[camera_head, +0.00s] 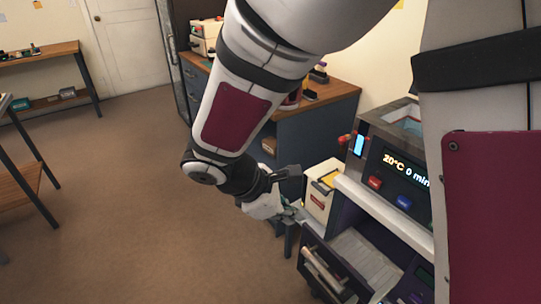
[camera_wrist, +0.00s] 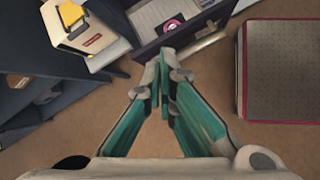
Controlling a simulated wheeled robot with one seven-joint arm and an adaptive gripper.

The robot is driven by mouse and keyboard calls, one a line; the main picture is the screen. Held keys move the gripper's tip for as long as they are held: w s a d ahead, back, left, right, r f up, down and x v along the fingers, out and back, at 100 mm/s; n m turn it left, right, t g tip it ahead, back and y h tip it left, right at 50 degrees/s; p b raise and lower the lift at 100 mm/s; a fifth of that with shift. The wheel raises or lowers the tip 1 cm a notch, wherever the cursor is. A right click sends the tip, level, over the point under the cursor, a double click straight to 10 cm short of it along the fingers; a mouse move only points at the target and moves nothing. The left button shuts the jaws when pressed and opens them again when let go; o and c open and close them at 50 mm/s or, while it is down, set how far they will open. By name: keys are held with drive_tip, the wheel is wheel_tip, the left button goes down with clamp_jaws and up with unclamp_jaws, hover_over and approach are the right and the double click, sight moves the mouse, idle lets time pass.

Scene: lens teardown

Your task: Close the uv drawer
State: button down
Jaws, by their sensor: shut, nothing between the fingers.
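A dark drawer (camera_head: 331,262) with a metal bar handle (camera_head: 322,272) stands pulled out at the lower right of the head view, with pale contents inside. I take it for the uv drawer. In the wrist view the drawer front (camera_wrist: 150,47) and its handle (camera_wrist: 207,44) are at the top middle, and a round pink label shows inside. My gripper (camera_wrist: 165,58) is shut and empty. Its fingertips overlap the left part of the drawer front near the handle's left end; I cannot tell whether they touch. In the head view my gripper (camera_head: 290,211) is left of the drawer, partly hidden.
A machine (camera_head: 395,165) with a display reading 20°C 0 min stands above the drawer. A cream box with a yellow top (camera_head: 318,196) sits on a pale ledge beside it. A blue cabinet (camera_head: 320,130) with a wooden top is behind. Open brown floor (camera_head: 130,220) lies left.

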drive_tip(key=w+a+f+n+t+h+b, duration=0.1)
drive_tip(key=a+f+n, duration=0.25)
drive_tip(key=f, duration=0.25)
drive_tip(key=w+a+f+n+t+b, duration=0.1)
drive_tip(key=a+f+n+b, duration=0.1)
drive_tip(key=a+f+n, duration=0.3)
drive_tip(key=w+d+f+m+b, duration=0.1)
drive_tip(key=w+d+f, duration=0.1)
drive_tip(key=d+f, duration=0.2)
drive_tip(key=w+d+f+m+b, duration=0.1)
drive_tip(key=w+d+f, duration=0.2)
drive_tip(key=d, duration=0.3)
drive_tip(key=shift+x, duration=0.85)
drive_tip(key=shift+a+f, duration=0.1)
drive_tip(key=w+d+b, duration=0.3)
drive_tip(key=w+d, duration=0.3)
drive_tip(key=d, duration=0.6)
drive_tip(key=shift+w, duration=0.35)
